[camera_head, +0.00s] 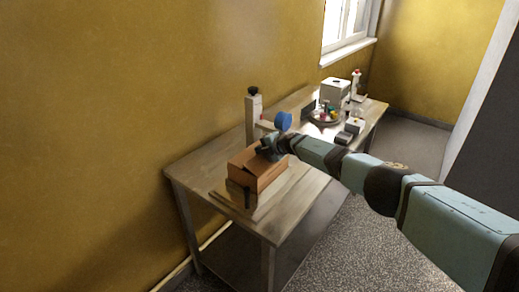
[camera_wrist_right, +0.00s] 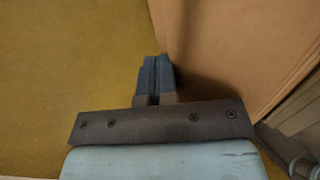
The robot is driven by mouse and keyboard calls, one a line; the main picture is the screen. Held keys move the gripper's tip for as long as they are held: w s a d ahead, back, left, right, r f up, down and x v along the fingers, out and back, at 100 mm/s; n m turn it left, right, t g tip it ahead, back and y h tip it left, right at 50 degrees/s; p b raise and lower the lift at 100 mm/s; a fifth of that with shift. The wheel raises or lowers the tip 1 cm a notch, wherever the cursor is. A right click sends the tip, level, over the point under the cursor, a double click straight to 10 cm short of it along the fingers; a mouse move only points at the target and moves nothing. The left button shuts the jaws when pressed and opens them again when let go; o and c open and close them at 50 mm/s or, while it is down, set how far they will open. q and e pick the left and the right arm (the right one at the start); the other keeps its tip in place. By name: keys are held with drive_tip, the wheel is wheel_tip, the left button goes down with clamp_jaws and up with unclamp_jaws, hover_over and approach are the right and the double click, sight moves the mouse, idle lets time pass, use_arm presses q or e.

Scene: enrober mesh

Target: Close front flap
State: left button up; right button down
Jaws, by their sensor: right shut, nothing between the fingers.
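A brown cardboard box (camera_head: 257,170) sits on a board near the left end of the table. Its top shows in part; my right gripper and wrist cover its upper back area, so I cannot make out how the front flap stands. My right gripper (camera_head: 268,150) is at the top of the box, its fingers together and empty. In the right wrist view the shut blue fingertips (camera_wrist_right: 155,78) point along a tan cardboard face (camera_wrist_right: 230,45), close beside it; I cannot tell whether they touch. My left gripper is not in view.
The box stands on a wooden table (camera_head: 300,190) with a clamp-like post (camera_head: 253,108) behind it. A blue round part (camera_head: 283,122) is just above my wrist. A round tray (camera_head: 324,118) of small items and a white appliance (camera_head: 336,90) stand farther right. A yellow wall (camera_head: 120,90) is behind.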

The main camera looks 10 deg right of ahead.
drive_tip(key=shift+f, duration=0.15)
idle(0.8)
idle(0.5)
drive_tip(key=shift+r+p, duration=0.85)
